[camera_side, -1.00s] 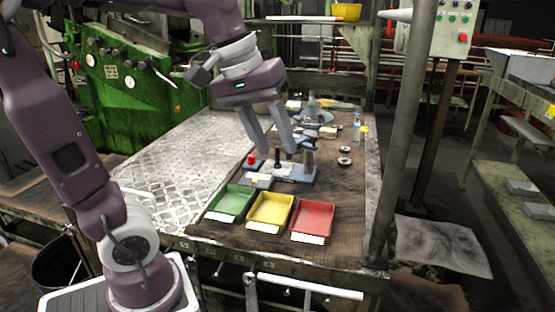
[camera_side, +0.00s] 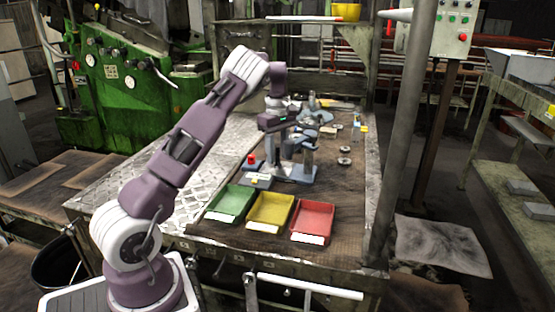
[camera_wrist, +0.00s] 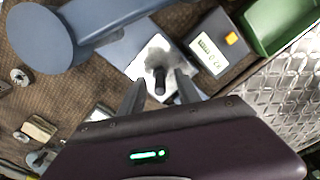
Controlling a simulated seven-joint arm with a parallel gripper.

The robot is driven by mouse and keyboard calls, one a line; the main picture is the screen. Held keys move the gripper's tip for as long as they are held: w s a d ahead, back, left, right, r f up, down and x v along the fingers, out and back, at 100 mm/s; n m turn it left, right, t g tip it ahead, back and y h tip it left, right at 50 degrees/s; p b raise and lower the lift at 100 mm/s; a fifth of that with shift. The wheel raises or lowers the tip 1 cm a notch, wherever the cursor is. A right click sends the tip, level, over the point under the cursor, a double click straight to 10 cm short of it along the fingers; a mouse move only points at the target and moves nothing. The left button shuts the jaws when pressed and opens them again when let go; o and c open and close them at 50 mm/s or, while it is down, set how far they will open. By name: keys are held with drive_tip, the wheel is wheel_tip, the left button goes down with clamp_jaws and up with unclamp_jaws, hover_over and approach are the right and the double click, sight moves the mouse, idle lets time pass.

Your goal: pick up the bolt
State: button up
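The bolt (camera_wrist: 159,80) is a short dark cylinder standing upright on a bright metal plate (camera_wrist: 140,66) in the wrist view. The plate sits on the blue-grey base of a small bench device. My gripper (camera_wrist: 159,76) is open, with one finger on each side of the bolt in that view and a gap on both sides. I cannot tell how far above the plate the fingertips are. In the side view my gripper (camera_side: 277,164) hangs down over the blue-grey base (camera_side: 294,178), and the bolt cannot be made out there.
A blue-grey post with a round head (camera_wrist: 40,38) stands close beside the plate. A small digital display box (camera_wrist: 218,43) is on the other side. Green (camera_side: 230,201), yellow (camera_side: 270,210) and red (camera_side: 313,219) trays stand in front. A red knob (camera_side: 250,159) is left.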

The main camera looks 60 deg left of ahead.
sight(277, 147)
drive_tip(key=shift+f, duration=0.3)
clamp_jaws()
drive_tip(key=shift+r, duration=0.1)
wheel_tip(277, 147, up, 13)
idle(0.4)
drive_tip(key=shift+s, duration=0.1)
